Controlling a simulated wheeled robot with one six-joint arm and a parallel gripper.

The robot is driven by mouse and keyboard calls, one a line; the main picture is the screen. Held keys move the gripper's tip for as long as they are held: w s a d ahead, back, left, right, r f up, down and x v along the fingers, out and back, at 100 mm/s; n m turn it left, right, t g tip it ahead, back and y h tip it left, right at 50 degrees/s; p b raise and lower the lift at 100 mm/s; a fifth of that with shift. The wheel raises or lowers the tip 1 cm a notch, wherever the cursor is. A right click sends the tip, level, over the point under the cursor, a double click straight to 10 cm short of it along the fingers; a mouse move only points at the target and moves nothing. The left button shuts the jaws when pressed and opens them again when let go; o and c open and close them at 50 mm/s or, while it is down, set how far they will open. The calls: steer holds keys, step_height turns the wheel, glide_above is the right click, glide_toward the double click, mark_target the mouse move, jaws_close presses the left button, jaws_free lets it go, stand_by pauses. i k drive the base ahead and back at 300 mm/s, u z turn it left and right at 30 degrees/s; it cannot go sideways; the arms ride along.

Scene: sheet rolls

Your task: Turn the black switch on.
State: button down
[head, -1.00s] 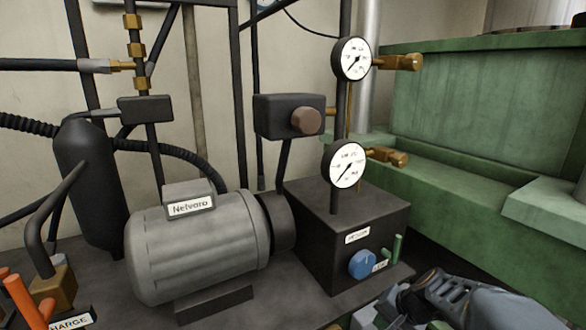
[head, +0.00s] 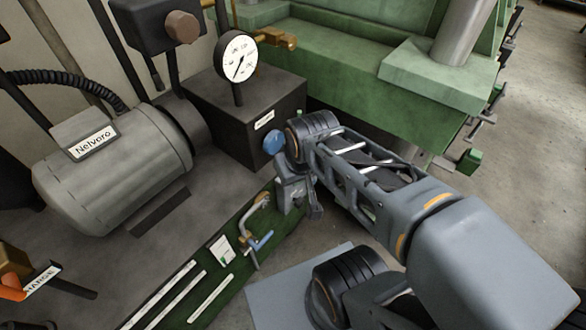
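I cannot pick out a black switch with certainty. A black box with a brown round knob (head: 182,27) is at the upper left. A dark block (head: 240,115) carries a blue knob (head: 273,143) on its front, partly hidden by my arm. My gripper (head: 303,205) points down at the right end of a green panel (head: 215,290), just below the blue knob. Its fingertips are small and dark here, so whether they are open or shut is unclear. I see nothing held in it.
A grey motor (head: 110,165) labelled Nelvoro stands at left. A round gauge (head: 237,57) rises above the dark block. A brass-and-blue fitting (head: 257,235) is on the green panel, left of my gripper. Green machinery (head: 350,75) stands behind.

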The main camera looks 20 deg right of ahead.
mark_target(299, 203)
steer(key=z, duration=1.6)
steer(key=k, duration=0.8)
steer(key=u, duration=1.1)
steer(key=i, duration=0.5)
steer(key=u, duration=0.05)
